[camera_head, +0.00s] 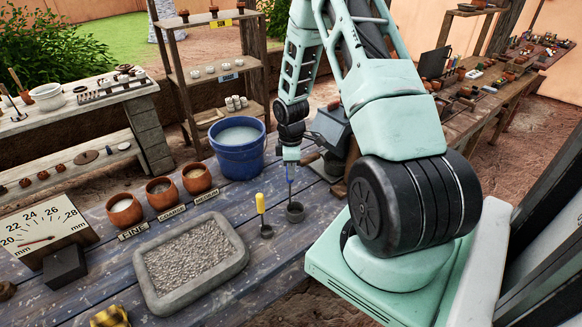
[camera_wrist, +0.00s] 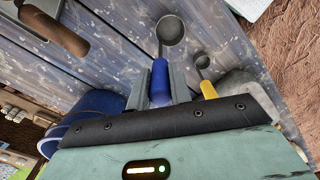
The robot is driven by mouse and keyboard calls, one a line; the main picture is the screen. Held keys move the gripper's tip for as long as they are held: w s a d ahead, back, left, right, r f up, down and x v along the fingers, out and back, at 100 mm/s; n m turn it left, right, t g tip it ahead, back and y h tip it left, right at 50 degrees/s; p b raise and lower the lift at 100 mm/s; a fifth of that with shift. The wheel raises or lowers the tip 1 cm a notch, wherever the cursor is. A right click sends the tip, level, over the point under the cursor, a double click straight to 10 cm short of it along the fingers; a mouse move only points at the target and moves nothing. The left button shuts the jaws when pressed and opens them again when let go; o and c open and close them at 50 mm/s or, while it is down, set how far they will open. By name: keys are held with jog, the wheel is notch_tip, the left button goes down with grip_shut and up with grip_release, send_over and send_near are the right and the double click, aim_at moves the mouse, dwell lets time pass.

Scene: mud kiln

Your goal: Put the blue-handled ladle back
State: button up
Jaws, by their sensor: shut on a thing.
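The blue-handled ladle (camera_head: 295,212) is upright, its dark grey bowl low over the blue plank table, right of the blue bucket. I cannot tell whether the bowl touches the planks. My gripper (camera_head: 290,163) is above it, pointing down, shut on the top of the blue handle. The wrist view shows the blue handle (camera_wrist: 160,84) between the two fingers of my gripper (camera_wrist: 163,84), with the round bowl (camera_wrist: 171,32) beyond. A smaller yellow-handled ladle (camera_head: 261,204) stands upright just left of it; it also shows in the wrist view (camera_wrist: 207,89).
The blue bucket (camera_head: 238,158) of pale liquid stands behind. Three terracotta bowls (camera_head: 161,192) with labels stand at left. A grey tray of gravel (camera_head: 150,273) lies in front. A dark grey box (camera_head: 331,128) is behind my gripper.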

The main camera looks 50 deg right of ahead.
jog(key=shift+f, duration=0.1)
jog(key=o, duration=0.5)
jog(key=shift+c, duration=0.2)
jog(key=o, duration=0.4)
